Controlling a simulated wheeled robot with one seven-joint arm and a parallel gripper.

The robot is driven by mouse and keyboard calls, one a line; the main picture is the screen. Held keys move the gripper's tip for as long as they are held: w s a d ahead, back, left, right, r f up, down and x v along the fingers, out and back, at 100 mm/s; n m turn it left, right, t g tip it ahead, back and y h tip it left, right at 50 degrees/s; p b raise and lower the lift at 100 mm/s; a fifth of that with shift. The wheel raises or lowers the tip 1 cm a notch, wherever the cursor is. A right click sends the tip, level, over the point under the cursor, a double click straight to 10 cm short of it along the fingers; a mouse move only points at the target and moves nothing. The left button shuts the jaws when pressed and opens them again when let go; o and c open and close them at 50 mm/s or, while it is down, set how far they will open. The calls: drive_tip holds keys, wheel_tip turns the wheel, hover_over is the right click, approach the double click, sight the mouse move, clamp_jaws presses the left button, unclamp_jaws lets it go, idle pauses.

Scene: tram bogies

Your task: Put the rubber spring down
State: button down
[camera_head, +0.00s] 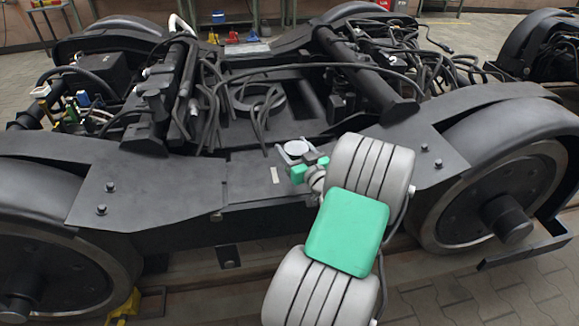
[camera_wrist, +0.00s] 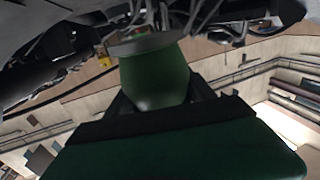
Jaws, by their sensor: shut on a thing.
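The rubber spring (camera_wrist: 153,75) is a green, rounded drum with a flat grey plate at one end. It fills the middle of the wrist view, between my gripper's dark fingers. In the head view a small pale disc (camera_head: 297,147), likely its end plate, shows at the end of my arm. My gripper (camera_head: 296,155) is shut on the spring, over the near side beam of the bogie frame (camera_head: 160,190). My wrist and arm hide the spring's body in the head view. I cannot tell whether the spring touches the frame.
Cables and pipes (camera_head: 255,105) crowd the middle of the bogie behind my gripper. Large wheels stand at the left (camera_head: 60,270) and right (camera_head: 500,200). The near beam's flat top is bare left of my gripper. Paved floor (camera_head: 500,290) shows at the lower right.

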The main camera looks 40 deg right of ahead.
drive_tip(key=f, duration=0.1)
drive_tip(key=w+d+f, duration=0.1)
drive_tip(key=w+d+f+b, duration=0.1)
drive_tip(key=f, duration=0.1)
drive_tip(key=shift+w, duration=0.25)
wheel_tip(320, 180, down, 3)
drive_tip(key=shift+w+r+b, duration=0.1)
drive_tip(key=shift+b, duration=0.75)
drive_tip(key=shift+f, duration=0.25)
drive_tip(key=shift+f, duration=0.15)
drive_tip(key=shift+c, duration=1.6)
unclamp_jaws()
